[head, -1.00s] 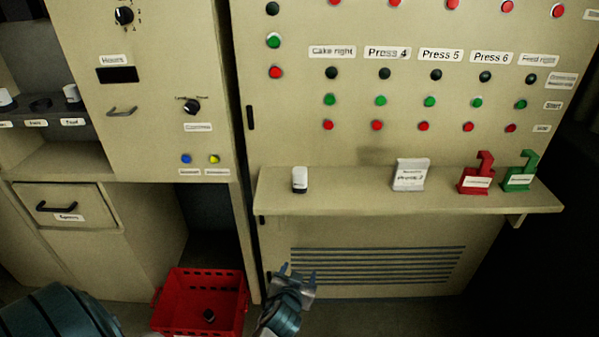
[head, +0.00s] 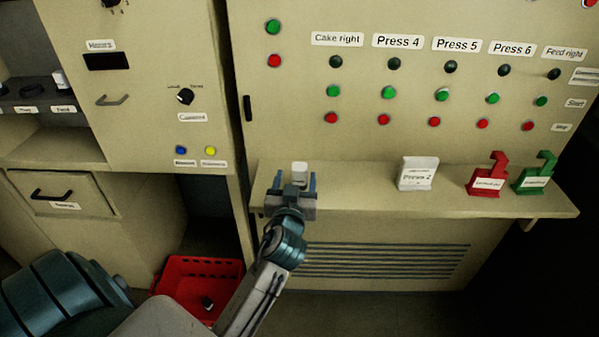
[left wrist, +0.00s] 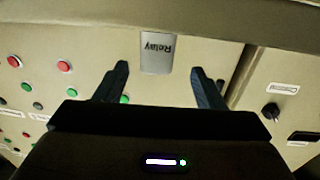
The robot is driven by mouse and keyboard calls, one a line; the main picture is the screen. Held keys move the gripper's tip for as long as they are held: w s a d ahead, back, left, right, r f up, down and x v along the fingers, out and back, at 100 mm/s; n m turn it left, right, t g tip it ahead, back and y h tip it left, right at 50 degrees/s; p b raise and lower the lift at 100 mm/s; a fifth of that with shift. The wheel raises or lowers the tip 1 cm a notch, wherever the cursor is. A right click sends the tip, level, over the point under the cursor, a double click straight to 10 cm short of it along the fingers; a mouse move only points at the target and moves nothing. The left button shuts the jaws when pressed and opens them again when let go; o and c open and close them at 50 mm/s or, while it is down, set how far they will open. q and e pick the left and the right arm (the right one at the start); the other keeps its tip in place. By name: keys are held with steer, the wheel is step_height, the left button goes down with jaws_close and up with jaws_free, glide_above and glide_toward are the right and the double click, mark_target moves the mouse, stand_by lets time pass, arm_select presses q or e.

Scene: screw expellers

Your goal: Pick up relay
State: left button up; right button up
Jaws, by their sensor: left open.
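The relay (head: 299,172) is a small white block standing upright on the shelf below the button panel. In the left wrist view the relay (left wrist: 157,52) shows its grey face with the label "Relay", upside down, between and beyond the fingertips. My left gripper (head: 292,184) is open in front of the relay, with one finger to each side in the picture; it also shows in the left wrist view (left wrist: 160,78). I see no contact with the relay. The relay's lower part is hidden by my gripper in the head view. My right gripper is not in view.
The shelf (head: 365,198) also holds a white "Press 2" block (head: 416,173), a red holder (head: 487,175) and a green holder (head: 535,174) to the right. A red crate (head: 180,285) with a dark knob-like item stands on the floor. Shelf space between relay and white block is clear.

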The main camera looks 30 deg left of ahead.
mark_target(300, 167)
arm_select(q)
steer(key=shift+x, duration=0.8)
steer(key=x, duration=0.1)
steer(key=p+x, duration=0.1)
steer(key=x, duration=0.1)
steer(key=shift+w+d+f+p, duration=0.1)
steer(key=shift+w+f+p, duration=0.2)
steer(key=shift+w, duration=0.1)
steer(key=shift+w+a+f, duration=0.15)
steer(key=shift+w+a, duration=0.15)
steer(key=shift+w, duration=0.2)
steer(key=c, duration=1.1)
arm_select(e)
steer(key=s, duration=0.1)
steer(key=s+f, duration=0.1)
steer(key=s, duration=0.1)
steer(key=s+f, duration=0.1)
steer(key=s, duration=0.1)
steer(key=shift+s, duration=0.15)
